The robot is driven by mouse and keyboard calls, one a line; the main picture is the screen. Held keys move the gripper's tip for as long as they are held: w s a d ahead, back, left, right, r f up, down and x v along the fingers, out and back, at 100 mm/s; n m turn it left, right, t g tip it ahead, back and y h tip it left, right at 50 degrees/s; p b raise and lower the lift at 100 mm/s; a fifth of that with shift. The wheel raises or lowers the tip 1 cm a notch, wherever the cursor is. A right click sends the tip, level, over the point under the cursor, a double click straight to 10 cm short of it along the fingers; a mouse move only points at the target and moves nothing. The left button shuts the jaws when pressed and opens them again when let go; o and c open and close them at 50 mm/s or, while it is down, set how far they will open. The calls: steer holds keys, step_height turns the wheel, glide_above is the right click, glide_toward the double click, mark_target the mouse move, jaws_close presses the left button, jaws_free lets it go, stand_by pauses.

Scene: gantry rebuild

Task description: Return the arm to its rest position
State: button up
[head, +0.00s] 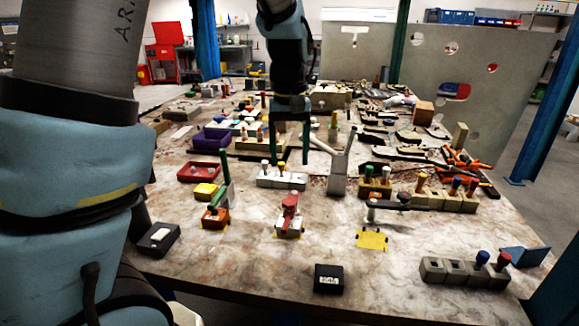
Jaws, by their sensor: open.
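My gripper (291,158) hangs above the middle of the cluttered table (330,260), pointing down. Its two dark green fingers are parallel and apart, with nothing visible between them. The forearm above it reaches in from the top of the head view, and large blue and grey links of my arm fill the left side. A pale block with white-topped pegs (282,181) stands just below and in front of the fingertips; the exact gap cannot be judged.
A grey upright holder (339,178) stands right of the gripper. Red clamp (289,212), orange block (215,218), black boxes (328,278) (159,240) and a peg block (464,271) stand nearer. Tools crowd the back right. The front middle is fairly clear.

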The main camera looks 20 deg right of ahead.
steer(key=shift+a, duration=0.1)
stand_by(0.3)
steer(key=s+a+f, duration=0.2)
steer(key=a, duration=1)
steer(key=s+a+f+n+t, duration=0.1)
steer(key=s+a+f, duration=0.1)
steer(key=a, duration=1.1)
steer(key=shift+a+f+n+t, duration=0.3)
steer(key=shift+f, duration=0.3)
